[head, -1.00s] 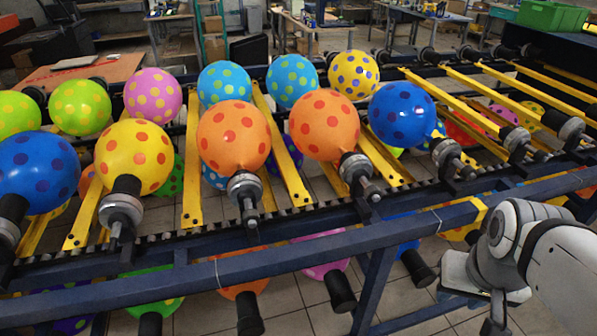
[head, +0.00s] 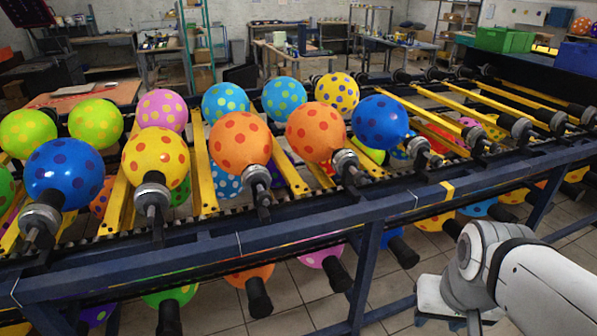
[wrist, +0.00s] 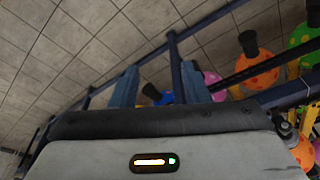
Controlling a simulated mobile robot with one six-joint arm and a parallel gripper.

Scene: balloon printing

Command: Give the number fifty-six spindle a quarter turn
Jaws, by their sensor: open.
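A row of spindles with grey round chucks runs along the front rail of the rack in the head view. One chuck (head: 258,184) holds an orange spotted balloon (head: 240,142). Another chuck (head: 346,162) holds a second orange balloon (head: 316,131). Farther right, a chuck (head: 419,150) sits by a blue balloon (head: 380,122), and several spindles (head: 517,130) carry no balloon. No spindle number is readable, so I cannot tell which is fifty-six. My gripper (wrist: 158,86) is open and empty in the wrist view, its two fingers apart, away from the spindles.
The dark blue rack frame (head: 230,243) crosses in front of my arm, with a yellow mark (head: 449,190). More balloons hang below, such as an orange one (head: 250,276). Tiled floor (wrist: 60,50) is clear on the left of the wrist view. Workbenches and green crates (head: 505,40) stand behind.

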